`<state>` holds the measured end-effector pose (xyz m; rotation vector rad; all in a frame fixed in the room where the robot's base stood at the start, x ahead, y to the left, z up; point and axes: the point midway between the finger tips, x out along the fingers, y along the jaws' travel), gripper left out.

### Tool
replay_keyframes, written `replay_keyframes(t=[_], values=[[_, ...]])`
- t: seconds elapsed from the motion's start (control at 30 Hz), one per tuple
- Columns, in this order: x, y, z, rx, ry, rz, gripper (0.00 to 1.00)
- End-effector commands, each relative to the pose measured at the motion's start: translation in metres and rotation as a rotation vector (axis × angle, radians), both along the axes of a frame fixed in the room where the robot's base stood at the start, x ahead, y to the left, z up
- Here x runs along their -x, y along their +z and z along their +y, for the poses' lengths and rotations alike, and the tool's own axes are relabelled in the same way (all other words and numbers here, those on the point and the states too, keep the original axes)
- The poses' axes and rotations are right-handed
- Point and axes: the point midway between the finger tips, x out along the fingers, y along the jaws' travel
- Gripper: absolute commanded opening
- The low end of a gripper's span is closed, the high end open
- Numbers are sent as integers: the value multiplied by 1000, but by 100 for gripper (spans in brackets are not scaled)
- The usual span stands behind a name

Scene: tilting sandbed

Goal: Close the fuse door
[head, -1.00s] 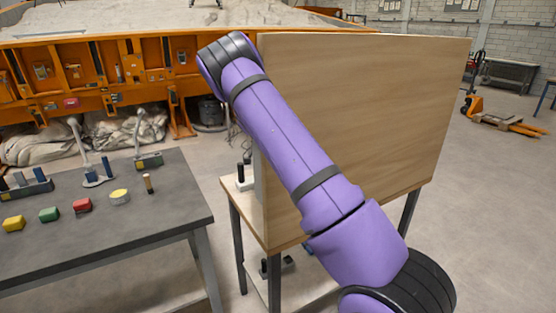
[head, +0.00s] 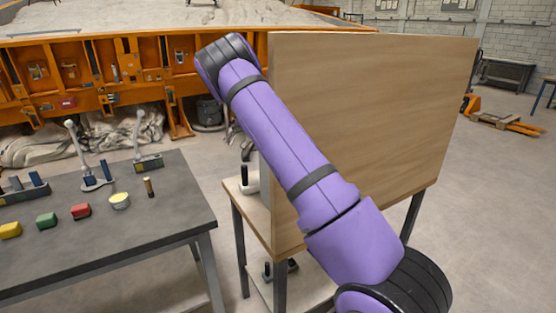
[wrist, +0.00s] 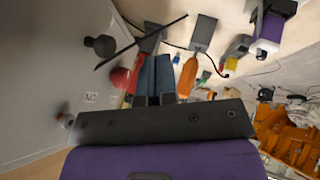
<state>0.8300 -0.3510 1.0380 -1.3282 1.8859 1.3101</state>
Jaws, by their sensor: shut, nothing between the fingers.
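In the wrist view my gripper (wrist: 155,62) is shut, its two blue-grey fingers side by side with nothing between them. A thin dark plate (wrist: 118,53), seen almost edge-on, slants beyond the fingertips beside a grey box; it may be the fuse door, standing out from its box, but I cannot be sure. Whether the fingers touch it cannot be told. A grey panel face (wrist: 45,60) with a black knob (wrist: 102,45) lies to the left. In the head view the wooden board (head: 375,120) hides my gripper and any door behind it.
The board stands on a small wooden table (head: 252,210). A grey bench (head: 120,230) at left carries coloured blocks and levers. The orange sandbed (head: 130,75) is behind. In the wrist view a red round part (wrist: 121,78) and an orange part (wrist: 187,77) flank the fingers.

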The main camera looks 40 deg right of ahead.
Motion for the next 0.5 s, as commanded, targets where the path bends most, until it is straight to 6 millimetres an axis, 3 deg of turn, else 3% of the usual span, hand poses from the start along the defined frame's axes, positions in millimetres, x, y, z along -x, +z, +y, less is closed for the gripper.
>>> replay_keyframes(t=[0.5], values=[[-39, 62, 26, 1, 3, -3, 0]])
